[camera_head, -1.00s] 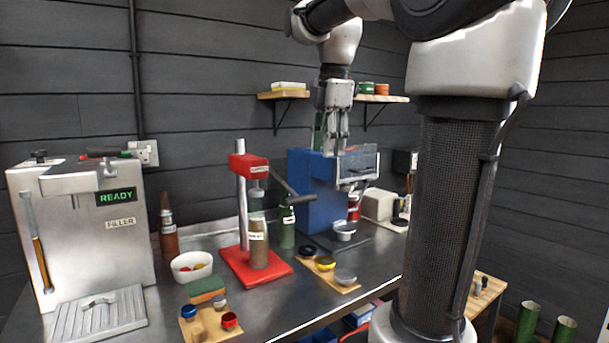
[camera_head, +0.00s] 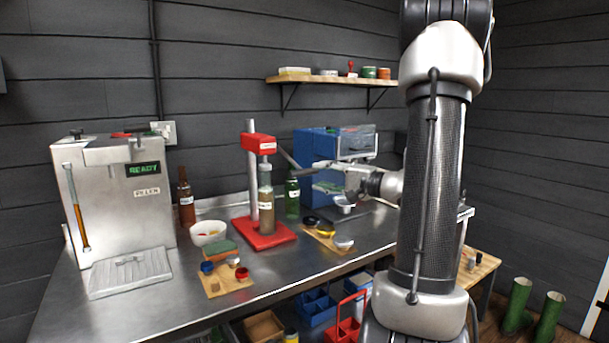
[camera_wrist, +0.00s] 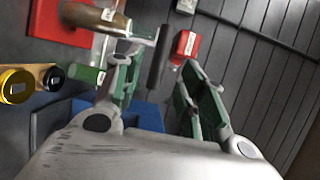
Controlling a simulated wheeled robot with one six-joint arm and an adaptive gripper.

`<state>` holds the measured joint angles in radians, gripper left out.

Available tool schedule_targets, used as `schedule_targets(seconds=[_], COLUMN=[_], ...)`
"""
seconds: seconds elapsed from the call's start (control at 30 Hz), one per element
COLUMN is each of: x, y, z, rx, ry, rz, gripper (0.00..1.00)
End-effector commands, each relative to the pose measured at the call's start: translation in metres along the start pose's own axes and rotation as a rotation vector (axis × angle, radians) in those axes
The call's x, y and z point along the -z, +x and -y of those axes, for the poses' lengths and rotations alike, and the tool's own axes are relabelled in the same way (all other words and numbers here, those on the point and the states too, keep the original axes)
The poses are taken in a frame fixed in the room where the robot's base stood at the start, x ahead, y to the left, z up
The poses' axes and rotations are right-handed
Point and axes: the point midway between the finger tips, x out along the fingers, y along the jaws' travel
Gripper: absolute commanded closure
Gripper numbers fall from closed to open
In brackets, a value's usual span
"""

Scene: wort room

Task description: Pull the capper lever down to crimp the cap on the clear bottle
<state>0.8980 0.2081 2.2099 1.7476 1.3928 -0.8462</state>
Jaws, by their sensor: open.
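The red capper stands on the bench, with its red head (camera_head: 258,143) on a steel post above a red base (camera_head: 280,232). The clear bottle (camera_head: 266,215), with brownish contents and a white label, stands upright on the base under the head. The capper lever (camera_head: 288,158) slopes down to the right from the head. My gripper (camera_head: 316,169) is open near the lever's outer end. In the wrist view, the lever's black grip (camera_wrist: 158,58) appears between my green-padded fingers (camera_wrist: 160,72); contact is not clear. The bottle's cap is hard to make out.
A green bottle (camera_head: 292,197) stands right behind the clear one. A blue machine (camera_head: 316,150) is behind my gripper. A board with caps (camera_head: 325,238) lies right of the base. The filler (camera_head: 115,195) and a white bowl (camera_head: 208,232) are at left.

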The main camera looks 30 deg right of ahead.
Motion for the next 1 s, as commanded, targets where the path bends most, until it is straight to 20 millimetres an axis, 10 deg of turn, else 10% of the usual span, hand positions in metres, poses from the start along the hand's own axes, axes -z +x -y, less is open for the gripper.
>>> schedule_targets(seconds=[0.4, 0.77, 1.0], x=[-0.001, -0.001, -0.001], y=[0.063, 0.070, 0.070], z=[-0.001, 0.000, -0.001], rx=[-0.002, -0.002, -0.003], ry=[-0.005, -0.006, -0.005], rz=[0.005, 0.003, 0.004], gripper=[0.59, 0.59, 1.00])
